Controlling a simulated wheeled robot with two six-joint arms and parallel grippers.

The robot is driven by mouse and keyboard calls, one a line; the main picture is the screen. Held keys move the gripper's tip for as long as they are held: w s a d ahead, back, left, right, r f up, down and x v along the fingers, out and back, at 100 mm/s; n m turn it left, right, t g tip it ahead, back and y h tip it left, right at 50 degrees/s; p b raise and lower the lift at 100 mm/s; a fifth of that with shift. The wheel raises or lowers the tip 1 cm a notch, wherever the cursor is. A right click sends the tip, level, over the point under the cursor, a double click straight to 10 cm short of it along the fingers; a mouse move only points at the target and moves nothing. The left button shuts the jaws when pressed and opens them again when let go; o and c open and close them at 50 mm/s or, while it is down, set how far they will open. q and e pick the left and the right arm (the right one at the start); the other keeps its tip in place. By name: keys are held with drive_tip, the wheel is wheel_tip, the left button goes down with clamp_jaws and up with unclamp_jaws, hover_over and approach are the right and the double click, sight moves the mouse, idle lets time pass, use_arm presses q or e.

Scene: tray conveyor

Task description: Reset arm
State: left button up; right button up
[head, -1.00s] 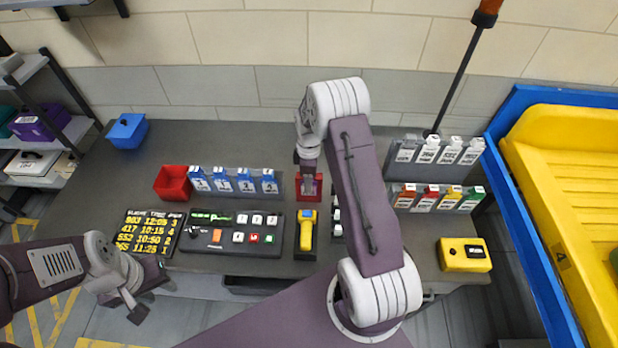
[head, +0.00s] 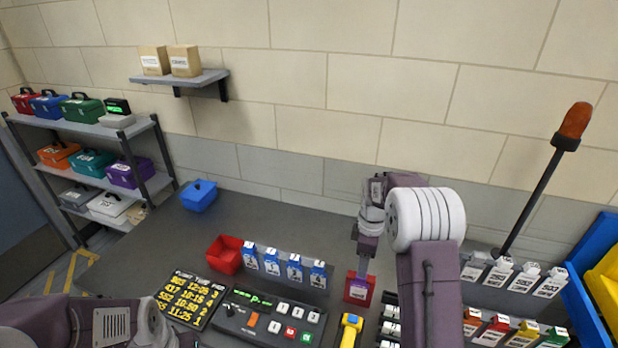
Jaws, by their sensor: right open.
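My right arm reaches up over the bench from the lower right. Its gripper (head: 362,252) points down just above a red block-like holder (head: 358,289) with a pale label. The gripper is open, and I see nothing held in it. I cannot tell whether it touches the holder. My left arm shows at the lower left corner beside the yellow-lettered board (head: 186,300). Its gripper is out of the picture.
On the bench (head: 155,245) are a red bin (head: 225,255), blue tags (head: 271,261), a button panel (head: 268,318), a yellow scanner (head: 350,328) and a blue box (head: 198,195). A beacon pole (head: 530,200) stands right.

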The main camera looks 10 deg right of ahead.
drive_tip(key=s+a+r, duration=0.5)
drive_tip(key=s+a, duration=0.1)
drive_tip(key=a, duration=0.2)
drive_tip(key=s+a+f+m, duration=0.1)
drive_tip(key=s+f+m, duration=0.1)
drive_tip(key=s+m, duration=0.4)
drive_tip(key=s+a+f+m+t, duration=0.1)
drive_tip(key=s+a+f+m, duration=0.1)
drive_tip(key=s+m, duration=0.4)
drive_tip(key=shift+s+f+b, duration=0.15)
drive_tip(key=shift+f+b, duration=0.3)
drive_tip(key=shift+f, duration=0.25)
